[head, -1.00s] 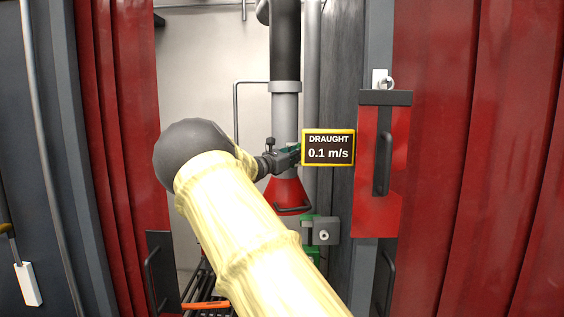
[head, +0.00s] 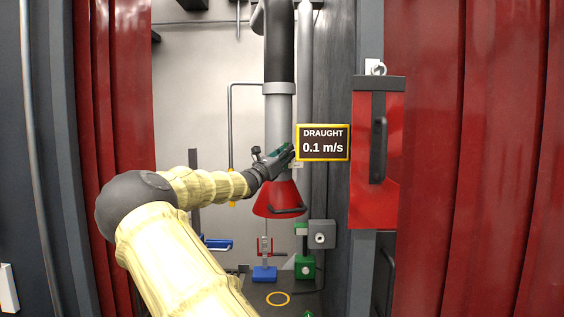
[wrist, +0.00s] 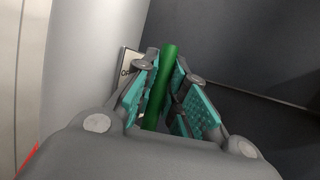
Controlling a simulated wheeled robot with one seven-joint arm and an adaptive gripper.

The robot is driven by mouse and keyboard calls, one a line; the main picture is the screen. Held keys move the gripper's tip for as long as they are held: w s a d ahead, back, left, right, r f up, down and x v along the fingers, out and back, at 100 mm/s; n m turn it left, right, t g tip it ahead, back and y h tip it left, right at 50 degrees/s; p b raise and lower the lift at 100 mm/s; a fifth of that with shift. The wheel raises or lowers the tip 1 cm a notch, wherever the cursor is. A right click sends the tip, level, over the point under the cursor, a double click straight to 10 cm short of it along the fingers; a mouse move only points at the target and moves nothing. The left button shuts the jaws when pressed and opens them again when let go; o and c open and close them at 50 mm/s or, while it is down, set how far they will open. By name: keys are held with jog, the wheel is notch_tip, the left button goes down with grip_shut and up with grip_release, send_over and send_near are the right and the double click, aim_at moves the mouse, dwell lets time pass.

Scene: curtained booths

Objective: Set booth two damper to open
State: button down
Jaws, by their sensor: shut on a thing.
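The damper handle, a green bar (wrist: 168,75), stands between the teal finger pads of my gripper (wrist: 160,95) in the wrist view. My gripper is shut on it. In the head view my gripper (head: 285,157) is at the grey duct (head: 280,104), just above the red hood (head: 279,199). The handle is hidden there by my gripper and the draught display (head: 322,143), which reads 0.1 m/s. A small plate (wrist: 127,65) beside the fingers shows the letters "OP"; the rest is covered. The handle's pivot is hidden.
Red curtains (head: 470,150) flank the booth opening. A red panel with a black handle (head: 376,205) hangs at right. On the bench below are a blue clamp (head: 264,273), a green block (head: 306,267), a grey box (head: 322,234) and a yellow ring (head: 278,298).

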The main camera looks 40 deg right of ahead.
jog(key=shift+a, duration=0.1)
dwell(0.3)
jog(key=c, duration=1.7)
grip_release()
jog(key=shift+w, duration=0.15)
jog(key=shift+a, duration=0.15)
jog(key=v, duration=1.1)
jog(key=shift+a+f, duration=0.3)
jog(key=shift+f, duration=0.05)
